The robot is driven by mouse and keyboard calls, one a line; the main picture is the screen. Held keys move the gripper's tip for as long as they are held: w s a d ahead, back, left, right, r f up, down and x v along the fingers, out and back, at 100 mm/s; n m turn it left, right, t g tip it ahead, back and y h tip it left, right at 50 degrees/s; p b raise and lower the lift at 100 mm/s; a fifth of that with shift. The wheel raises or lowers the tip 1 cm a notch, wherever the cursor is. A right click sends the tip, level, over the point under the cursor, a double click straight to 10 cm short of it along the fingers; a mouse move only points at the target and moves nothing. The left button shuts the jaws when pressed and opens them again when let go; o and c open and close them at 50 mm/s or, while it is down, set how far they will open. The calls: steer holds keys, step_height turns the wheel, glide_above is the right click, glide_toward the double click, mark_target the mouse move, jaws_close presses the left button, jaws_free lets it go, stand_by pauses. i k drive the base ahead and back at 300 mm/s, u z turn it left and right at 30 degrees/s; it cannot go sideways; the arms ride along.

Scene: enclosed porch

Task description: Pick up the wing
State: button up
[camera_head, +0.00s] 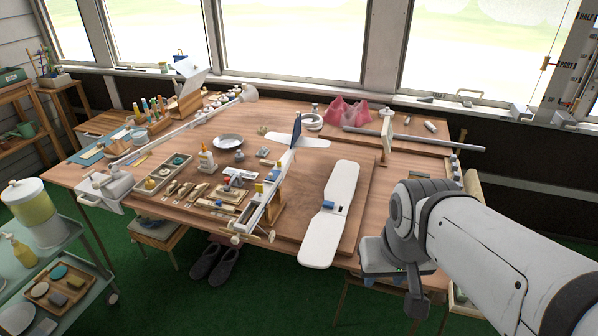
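The wing (342,184) is a long, white, round-ended panel with a small blue block at its middle. It lies on the wooden table, right of the model plane's slim body (269,197), and its near end reaches the table's front edge. The two are apart. My arm comes in from the lower right and bends right of the wing. A dark end part, which seems to be my gripper (416,303), hangs low, below and right of the wing and apart from it. Its fingers cannot be made out, and nothing is seen held.
A white tailplane (303,141) sits at the body's far end. Trays of small parts (163,178), a glue bottle (207,160) and a plate (228,141) crowd the left. A pink piece (347,112) stands at the back. Bare tabletop lies right of the wing.

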mark_target(318, 249)
steer(key=u, duration=0.05)
steer(key=i, duration=1)
steer(key=u, duration=0.05)
